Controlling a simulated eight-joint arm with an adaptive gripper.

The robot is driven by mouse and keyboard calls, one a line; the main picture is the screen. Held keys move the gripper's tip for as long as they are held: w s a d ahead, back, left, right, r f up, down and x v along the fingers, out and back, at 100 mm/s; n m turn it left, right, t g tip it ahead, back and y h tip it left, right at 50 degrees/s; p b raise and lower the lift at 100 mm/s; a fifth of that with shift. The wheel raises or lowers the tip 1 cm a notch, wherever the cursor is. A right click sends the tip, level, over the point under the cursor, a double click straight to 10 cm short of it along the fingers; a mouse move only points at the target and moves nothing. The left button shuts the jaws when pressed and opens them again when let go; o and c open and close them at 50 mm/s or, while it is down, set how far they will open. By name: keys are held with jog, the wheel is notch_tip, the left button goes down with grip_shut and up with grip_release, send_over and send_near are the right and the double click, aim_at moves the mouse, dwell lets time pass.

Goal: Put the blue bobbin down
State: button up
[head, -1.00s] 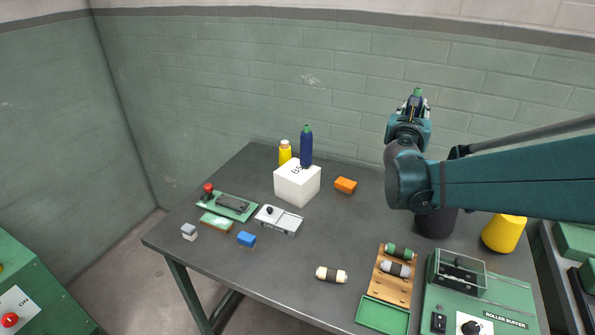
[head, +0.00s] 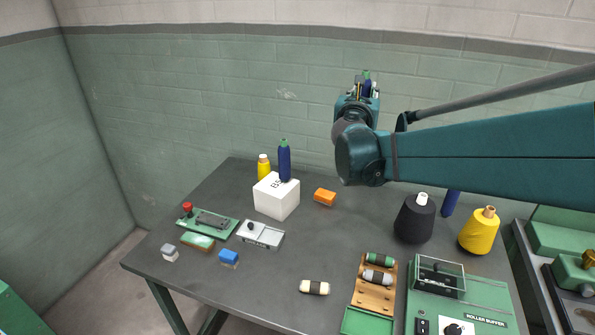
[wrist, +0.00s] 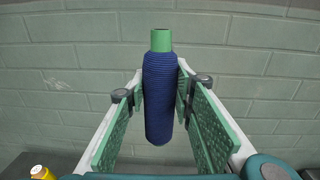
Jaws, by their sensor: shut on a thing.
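My gripper (head: 367,88) is raised above the back of the table (head: 330,250), in front of the brick wall. It is shut on a blue bobbin (wrist: 160,105) with a green top. In the wrist view the bobbin stands about upright between the two green finger pads. Its lower end hangs free with the wall behind it. A second blue bobbin (head: 285,163) with a green tip appears at the white box (head: 276,198). A third blue object (head: 450,203) is partly hidden behind the black cone (head: 414,222).
A yellow bobbin (head: 264,168) stands by the box; an orange block (head: 325,197) lies right of it. A yellow cone (head: 479,232) stands at the right, behind the roller buffer (head: 460,300). A wooden rack (head: 372,295) holds rollers. The middle of the table is mostly clear.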

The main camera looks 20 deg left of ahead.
jog(key=s+a+n+y+p, duration=0.15)
jog(key=s+a, duration=0.25)
jog(key=a, duration=0.5)
jog(key=s+a+p, duration=0.2)
jog(key=s+a, duration=0.3)
jog(key=a, duration=0.5)
jog(key=s+a+y+p, duration=0.1)
jog(key=s+a, duration=0.3)
jog(key=a, duration=0.5)
notch_tip(320, 180, down, 5)
jog(key=shift+s+f, duration=0.1)
jog(key=shift+f, duration=0.1)
notch_tip(320, 180, down, 14)
jog(key=b, duration=0.2)
jog(key=shift+f+b, duration=0.45)
jog(key=shift+f, duration=1.4)
jog(key=shift+f, duration=0.15)
